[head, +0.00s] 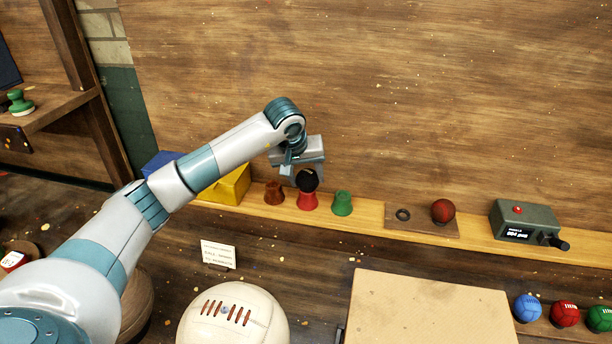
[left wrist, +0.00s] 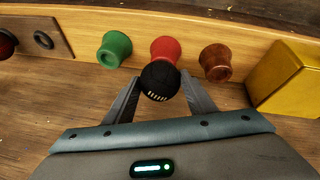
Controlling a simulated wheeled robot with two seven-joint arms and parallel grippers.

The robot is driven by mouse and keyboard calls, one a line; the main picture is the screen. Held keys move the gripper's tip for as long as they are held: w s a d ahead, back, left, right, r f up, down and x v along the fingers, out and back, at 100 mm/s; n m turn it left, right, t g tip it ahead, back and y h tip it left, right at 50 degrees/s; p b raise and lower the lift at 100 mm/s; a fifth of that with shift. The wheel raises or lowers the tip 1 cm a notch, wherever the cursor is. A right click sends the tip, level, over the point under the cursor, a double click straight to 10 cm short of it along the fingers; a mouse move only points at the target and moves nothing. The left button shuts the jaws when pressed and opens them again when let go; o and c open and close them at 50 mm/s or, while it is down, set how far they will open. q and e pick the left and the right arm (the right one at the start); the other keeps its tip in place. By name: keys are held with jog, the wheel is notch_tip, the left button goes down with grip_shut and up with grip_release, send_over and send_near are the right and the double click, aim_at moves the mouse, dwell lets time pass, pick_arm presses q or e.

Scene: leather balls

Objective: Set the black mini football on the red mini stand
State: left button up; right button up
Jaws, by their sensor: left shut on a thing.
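The black mini football (head: 307,180) is held by my left gripper (head: 303,178) over the red mini stand (head: 307,202) on the light wooden shelf. In the left wrist view the black ball (left wrist: 160,80) sits between the two fingertips of the left gripper (left wrist: 160,88), and it partly covers the red stand (left wrist: 165,48). I cannot tell whether the ball touches the stand's top. A brown stand (head: 273,193) is to the left of the red one and a green stand (head: 342,203) to the right. My right gripper is not in view.
A yellow block (head: 228,186) stands left of the stands. To the right are a wooden plate (head: 422,227) with a black ring and a dark red ball (head: 443,210), then a grey-green device (head: 526,225). Several coloured mini balls sit at the lower right.

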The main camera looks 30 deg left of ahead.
pick_arm(q)
jog(key=shift+f, duration=0.15)
jog(key=o, duration=1.1)
jog(key=shift+r, duration=0.3)
jog(key=shift+s+r, duration=0.1)
jog(key=shift+r, duration=0.15)
jog(key=b+v, duration=0.4)
jog(key=v, duration=0.7)
jog(key=shift+s+r, duration=0.1)
